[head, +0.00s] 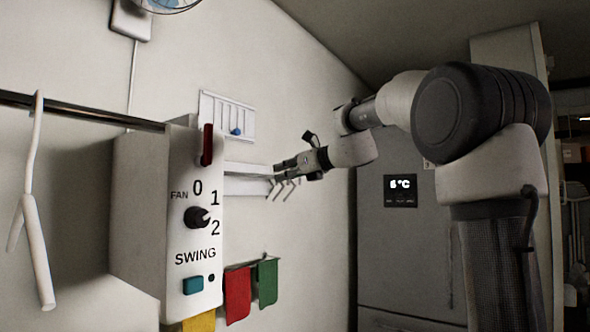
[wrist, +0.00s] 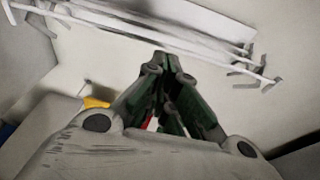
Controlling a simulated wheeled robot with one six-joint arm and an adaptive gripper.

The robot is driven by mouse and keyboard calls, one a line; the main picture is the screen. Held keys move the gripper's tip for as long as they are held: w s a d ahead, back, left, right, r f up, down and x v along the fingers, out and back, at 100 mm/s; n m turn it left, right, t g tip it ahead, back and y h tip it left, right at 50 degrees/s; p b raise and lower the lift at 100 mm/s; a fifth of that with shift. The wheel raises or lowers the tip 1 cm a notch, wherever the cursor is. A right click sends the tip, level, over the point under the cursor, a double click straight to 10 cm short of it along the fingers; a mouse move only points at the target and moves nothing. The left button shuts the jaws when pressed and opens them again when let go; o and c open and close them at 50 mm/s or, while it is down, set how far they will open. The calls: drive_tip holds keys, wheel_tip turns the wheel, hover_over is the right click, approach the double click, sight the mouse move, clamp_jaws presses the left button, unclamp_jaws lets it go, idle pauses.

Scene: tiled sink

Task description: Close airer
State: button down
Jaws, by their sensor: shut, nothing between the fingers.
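The airer (head: 245,184) is a white wall-mounted rack behind the control box, with thin angled arms at its right end. In the wrist view the airer (wrist: 160,30) runs across the top as pale parallel rails with small hooked ends. My gripper (head: 279,168) is at the airer's right part in the head view; I cannot tell whether it touches. In the wrist view my gripper (wrist: 172,60) has its dark fingertips together, with nothing between them, close to the front rail. Part of the airer is hidden by the control box in the head view.
A white control box (head: 195,240) with a red lever, dial and teal button juts from the wall. A rail with a white hanger (head: 35,220) is left. Red (head: 237,293) and green (head: 267,282) cloths hang below. A grey fridge (head: 410,250) stands right.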

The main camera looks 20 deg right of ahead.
drive_tip(key=x, duration=0.6)
drive_tip(key=shift+s, duration=0.1)
drive_tip(key=x, duration=0.2)
drive_tip(key=r+x, duration=0.1)
drive_tip(key=x, duration=0.2)
drive_tip(key=shift+r, duration=0.1)
